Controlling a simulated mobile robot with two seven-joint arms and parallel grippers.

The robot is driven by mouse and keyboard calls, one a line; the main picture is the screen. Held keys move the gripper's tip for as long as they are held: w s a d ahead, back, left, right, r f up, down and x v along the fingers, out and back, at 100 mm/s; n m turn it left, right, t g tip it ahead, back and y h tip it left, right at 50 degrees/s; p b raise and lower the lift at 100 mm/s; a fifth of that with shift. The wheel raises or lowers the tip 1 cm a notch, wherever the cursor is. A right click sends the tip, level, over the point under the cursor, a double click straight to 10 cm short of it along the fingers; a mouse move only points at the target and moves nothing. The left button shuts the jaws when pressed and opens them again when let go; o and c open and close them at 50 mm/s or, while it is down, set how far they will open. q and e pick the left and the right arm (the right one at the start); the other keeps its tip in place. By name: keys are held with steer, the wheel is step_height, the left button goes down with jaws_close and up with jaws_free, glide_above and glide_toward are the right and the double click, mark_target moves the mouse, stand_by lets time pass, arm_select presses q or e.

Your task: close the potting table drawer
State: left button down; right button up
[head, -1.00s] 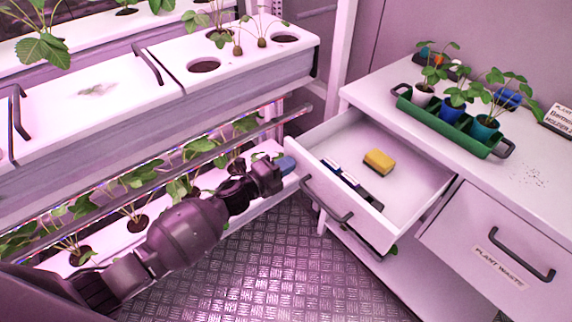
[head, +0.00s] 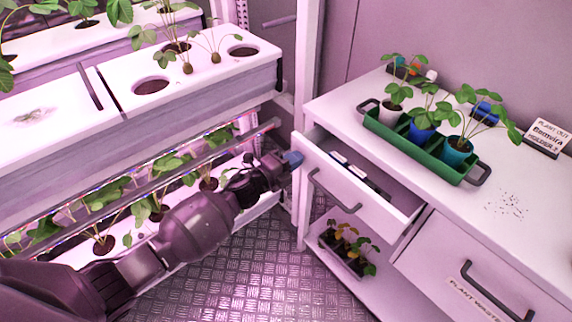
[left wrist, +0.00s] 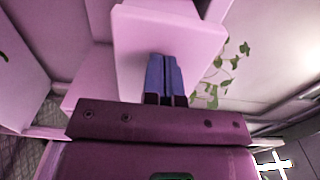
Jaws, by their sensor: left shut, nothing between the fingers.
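The potting table (head: 330,101) stands at the right in the head view. Its left drawer (head: 345,197) is partly open, with a dark handle (head: 330,194) on its white front. Dark narrow items (head: 362,178) show inside. My left gripper (head: 294,159) is shut and empty, its blue fingertips at the upper left end of the drawer front. In the left wrist view the blue fingers (left wrist: 162,76) lie before a pale panel (left wrist: 165,35), which looks like the drawer front; contact is hard to tell. My right gripper is not in view.
A green tray (head: 425,147) with potted plants stands on the tabletop. A second drawer (head: 455,262), labelled plant waste, is shut at the right. Seedlings (head: 347,250) sit on the shelf below. Plant racks (head: 190,95) stand close to my left arm. The patterned floor between is clear.

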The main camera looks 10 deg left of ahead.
arm_select(q)
steer(key=b+x, duration=0.1)
steer(key=x, duration=0.6)
steer(key=shift+w+d+f+b, duration=0.1)
steer(key=shift+w+f+b, duration=0.1)
steer(key=shift+b, duration=0.2)
steer(key=shift+w+d+r, duration=0.2)
steer(key=shift+w+d, duration=0.05)
steer(key=shift+w, duration=0.05)
steer(key=shift+r, duration=0.15)
steer(key=shift+w+r, duration=0.1)
steer(key=shift+r, duration=0.05)
steer(key=shift+a, duration=0.1)
steer(key=p+v, duration=0.1)
steer(key=v, duration=1)
steer(key=shift+f+p, duration=0.3)
steer(key=shift+p, duration=0.05)
